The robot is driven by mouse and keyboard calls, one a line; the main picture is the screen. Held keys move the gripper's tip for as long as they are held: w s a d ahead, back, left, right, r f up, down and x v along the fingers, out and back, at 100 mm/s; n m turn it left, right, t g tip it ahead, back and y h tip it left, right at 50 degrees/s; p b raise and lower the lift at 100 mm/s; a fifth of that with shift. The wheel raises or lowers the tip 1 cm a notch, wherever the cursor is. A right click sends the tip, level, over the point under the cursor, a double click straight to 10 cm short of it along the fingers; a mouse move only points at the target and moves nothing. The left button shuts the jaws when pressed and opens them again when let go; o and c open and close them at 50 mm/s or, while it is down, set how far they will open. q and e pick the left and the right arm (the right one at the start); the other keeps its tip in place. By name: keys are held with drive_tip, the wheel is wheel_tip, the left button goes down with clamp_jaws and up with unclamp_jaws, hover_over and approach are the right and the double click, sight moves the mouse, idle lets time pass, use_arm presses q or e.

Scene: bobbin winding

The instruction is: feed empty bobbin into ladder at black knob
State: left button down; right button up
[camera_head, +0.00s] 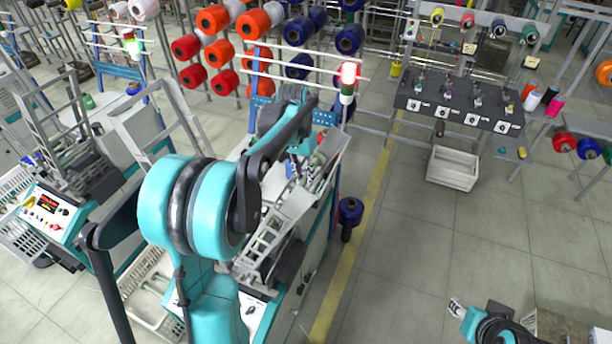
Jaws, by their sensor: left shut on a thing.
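My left arm reaches over the middle winding machine (318,225). My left gripper (293,166) is at the upper end of the machine, partly behind my dark arm link. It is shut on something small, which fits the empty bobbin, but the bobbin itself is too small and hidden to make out. The machine's slanted metal ladder (262,248) runs below and to the left of the gripper, partly covered by my arm. I cannot pick out the black knob. My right gripper (457,308) is low at the bottom right, apart from the machine; its fingers are unclear.
A red signal lamp (348,74) glows behind the middle machine. A second machine with a panel (45,212) stands at left. Racks of coloured spools (214,19) stand behind. A dark table (462,105) and white crate (453,167) are at right.

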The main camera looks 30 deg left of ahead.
use_arm(q)
drive_tip(key=shift+a+f+b, duration=0.3)
drive_tip(key=shift+f+b, duration=0.15)
drive_tip(key=shift+f, duration=0.2)
drive_tip(key=shift+a+f+b, duration=0.25)
drive_tip(key=shift+f+b, duration=0.15)
drive_tip(key=shift+f, duration=0.2)
drive_tip(key=c, duration=1)
unclamp_jaws()
drive_tip(key=shift+c, duration=0.2)
drive_tip(key=shift+r, duration=0.1)
drive_tip(key=r+p, duration=0.2)
drive_tip(key=r, duration=0.1)
drive_tip(key=d+r+p, duration=0.1)
drive_tip(key=r+p, duration=0.2)
drive_tip(key=r, duration=0.1)
drive_tip(key=r+p, duration=0.2)
drive_tip(key=r, duration=0.2)
drive_tip(key=shift+d+r+p, duration=0.15)
drive_tip(key=shift+r+p, duration=0.1)
drive_tip(key=shift+p, duration=0.1)
